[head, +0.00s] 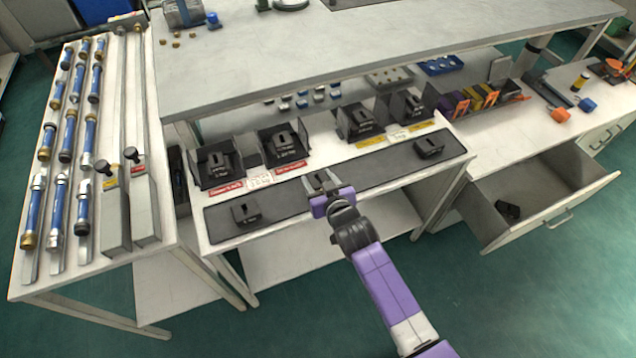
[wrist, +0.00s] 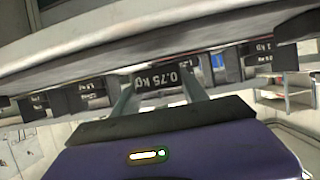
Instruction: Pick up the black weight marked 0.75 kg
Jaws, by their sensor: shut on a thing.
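The black weight marked 0.75 kg (wrist: 163,77) is between the two fingers of my gripper (wrist: 160,88) in the wrist view, its white marking facing the camera. My gripper is shut on it. In the head view my gripper (head: 320,183) is over the middle of the dark mat (head: 285,208) on the white bench. There the weight is mostly hidden by the fingers, and I cannot tell whether it touches the mat.
Other black weights stand on the mat at left (head: 245,213) and right (head: 429,148). Several more sit in black holders (head: 217,165) behind. A raised grey shelf (head: 330,70) overhangs the back. An open drawer (head: 545,190) juts out at right.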

